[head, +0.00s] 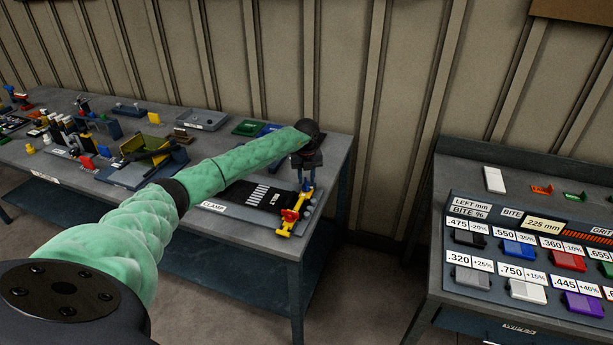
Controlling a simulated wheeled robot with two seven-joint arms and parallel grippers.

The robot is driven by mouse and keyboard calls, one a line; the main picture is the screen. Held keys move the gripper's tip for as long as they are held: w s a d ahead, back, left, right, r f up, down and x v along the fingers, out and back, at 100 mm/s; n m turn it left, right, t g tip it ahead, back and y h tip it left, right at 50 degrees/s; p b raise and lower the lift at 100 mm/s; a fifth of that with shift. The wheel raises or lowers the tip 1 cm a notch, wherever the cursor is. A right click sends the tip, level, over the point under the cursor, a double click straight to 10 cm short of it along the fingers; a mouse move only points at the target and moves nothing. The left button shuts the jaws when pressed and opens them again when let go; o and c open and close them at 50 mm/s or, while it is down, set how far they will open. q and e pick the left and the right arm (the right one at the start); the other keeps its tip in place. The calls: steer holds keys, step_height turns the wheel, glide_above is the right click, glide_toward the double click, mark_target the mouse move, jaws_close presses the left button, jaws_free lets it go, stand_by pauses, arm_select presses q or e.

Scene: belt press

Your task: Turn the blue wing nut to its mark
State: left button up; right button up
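My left arm reaches across the bench in a green sleeve. Its dark gripper (307,175) points down over the top end of a yellow clamp (290,226) with red parts, at the bench's right front corner. The fingertips are at or just above the clamp's upper end. They are too small to tell whether they are open or closed on something. My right gripper is not in view.
A black plate with white stripes (262,193) and a CLAMP label (213,207) lie left of the clamp on the grey bench (225,228). Fixtures and small parts crowd the bench's left. A second bench (440,185) with coloured, numbered blocks stands right, across a floor gap.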

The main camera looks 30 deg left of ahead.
arm_select(q)
steer(key=shift+f, duration=0.5)
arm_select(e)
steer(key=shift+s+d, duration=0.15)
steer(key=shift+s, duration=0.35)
arm_select(q)
jaws_close()
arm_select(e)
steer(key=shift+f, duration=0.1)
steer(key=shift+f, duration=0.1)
